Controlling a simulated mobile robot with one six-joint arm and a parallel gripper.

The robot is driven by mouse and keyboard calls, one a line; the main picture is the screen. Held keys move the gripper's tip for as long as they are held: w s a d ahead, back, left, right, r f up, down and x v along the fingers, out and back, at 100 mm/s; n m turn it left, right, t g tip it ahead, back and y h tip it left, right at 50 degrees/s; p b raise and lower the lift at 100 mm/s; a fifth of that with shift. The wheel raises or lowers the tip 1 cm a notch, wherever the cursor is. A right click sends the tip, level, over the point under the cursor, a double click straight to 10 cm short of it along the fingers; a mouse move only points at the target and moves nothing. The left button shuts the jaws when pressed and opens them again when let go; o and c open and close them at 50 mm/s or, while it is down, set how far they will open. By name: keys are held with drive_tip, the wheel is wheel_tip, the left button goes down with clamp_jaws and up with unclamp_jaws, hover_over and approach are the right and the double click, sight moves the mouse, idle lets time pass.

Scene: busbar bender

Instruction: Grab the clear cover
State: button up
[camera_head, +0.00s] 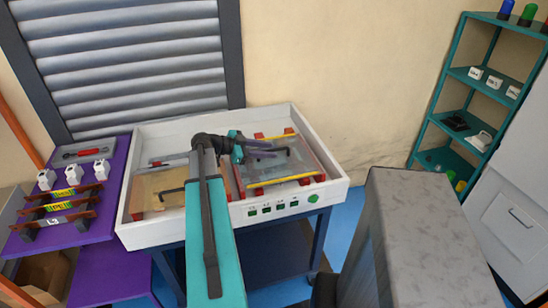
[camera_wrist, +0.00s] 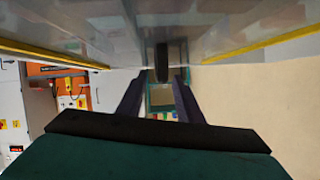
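The clear cover (camera_head: 283,170) is a see-through panel with yellow edge strips, lying in the right half of the white machine. A black handle (camera_head: 288,152) stands on it. My gripper (camera_head: 272,148) reaches in from the left, low over the cover, with its purple fingers pointing at the handle. In the wrist view, the cover (camera_wrist: 220,30) spans the top, and the handle (camera_wrist: 162,62) shows between the tips of the two spread fingers (camera_wrist: 163,78). Gaps show on both sides of the handle. Whether the fingertips reach past it, I cannot tell.
The white machine frame (camera_head: 128,215) has a raised rim and green buttons on its front. A brownish panel with a black handle (camera_head: 172,191) lies in its left half, partly behind my arm. A purple table (camera_head: 100,240) stands left; a teal shelf (camera_head: 430,120) stands right.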

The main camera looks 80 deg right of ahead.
drive_tip(key=shift+p+x, duration=0.4)
drive_tip(key=shift+x, duration=1.1)
clamp_jaws()
